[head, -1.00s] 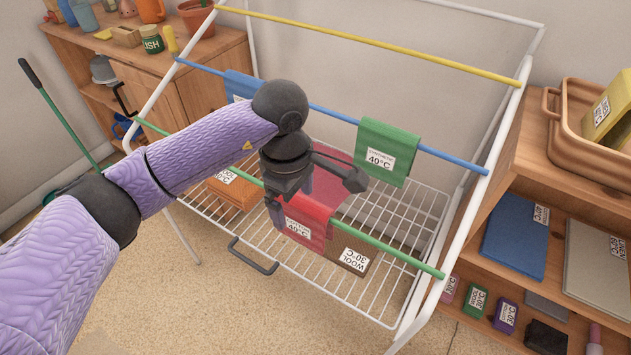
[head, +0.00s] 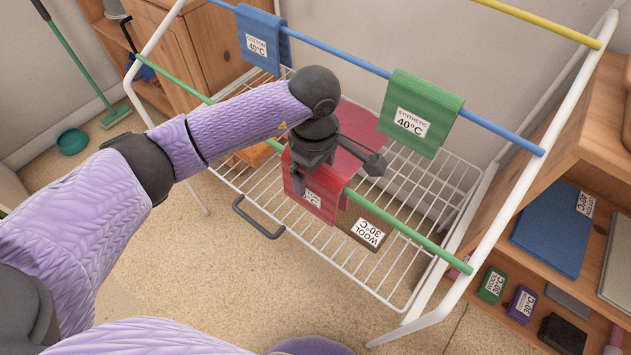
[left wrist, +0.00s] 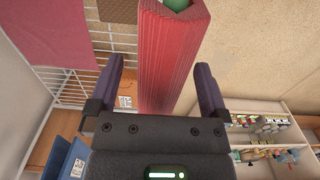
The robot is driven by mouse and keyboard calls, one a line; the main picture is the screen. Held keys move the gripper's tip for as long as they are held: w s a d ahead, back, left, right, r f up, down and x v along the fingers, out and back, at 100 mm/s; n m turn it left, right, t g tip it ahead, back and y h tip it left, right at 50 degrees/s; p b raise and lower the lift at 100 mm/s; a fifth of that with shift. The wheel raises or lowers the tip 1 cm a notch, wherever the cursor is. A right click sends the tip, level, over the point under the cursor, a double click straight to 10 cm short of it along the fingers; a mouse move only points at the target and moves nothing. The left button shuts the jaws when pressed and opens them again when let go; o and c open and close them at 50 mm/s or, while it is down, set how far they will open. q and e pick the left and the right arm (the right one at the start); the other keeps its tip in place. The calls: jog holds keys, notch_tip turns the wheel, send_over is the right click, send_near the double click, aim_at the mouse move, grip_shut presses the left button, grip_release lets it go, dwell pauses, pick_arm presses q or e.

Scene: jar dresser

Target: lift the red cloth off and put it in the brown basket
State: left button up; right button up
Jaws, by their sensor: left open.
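The red cloth (head: 325,200) hangs folded over the green front rod (head: 400,227) of a white drying rack, its label partly hidden by my gripper. My left gripper (head: 338,172) is open above it, one finger on each side. In the left wrist view the red cloth (left wrist: 172,60) runs between the two spread fingers of my left gripper (left wrist: 155,57), nearer the right one, with visible gaps. The brown basket cannot be made out with certainty now; at most a sliver shows at the right edge of the head view. My right gripper is not in view.
A brown WOOL cloth (head: 365,232) lies just right of the red one, beneath the rod. A green cloth (head: 420,112) and a blue cloth (head: 262,38) hang on the blue rod. A dark red sheet (head: 352,128) is behind. A wooden shelf (head: 570,262) stands at right.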

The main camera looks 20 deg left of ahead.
pick_arm(q)
jog(key=shift+c, duration=0.4)
jog(key=shift+r, duration=0.1)
jog(key=c, duration=0.5)
grip_shut()
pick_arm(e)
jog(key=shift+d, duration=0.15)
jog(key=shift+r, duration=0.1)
pick_arm(q)
jog(key=shift+r, duration=0.35)
notch_tip(320, 180, up, 17)
jog(key=p, duration=0.6)
jog(key=shift+r, duration=0.15)
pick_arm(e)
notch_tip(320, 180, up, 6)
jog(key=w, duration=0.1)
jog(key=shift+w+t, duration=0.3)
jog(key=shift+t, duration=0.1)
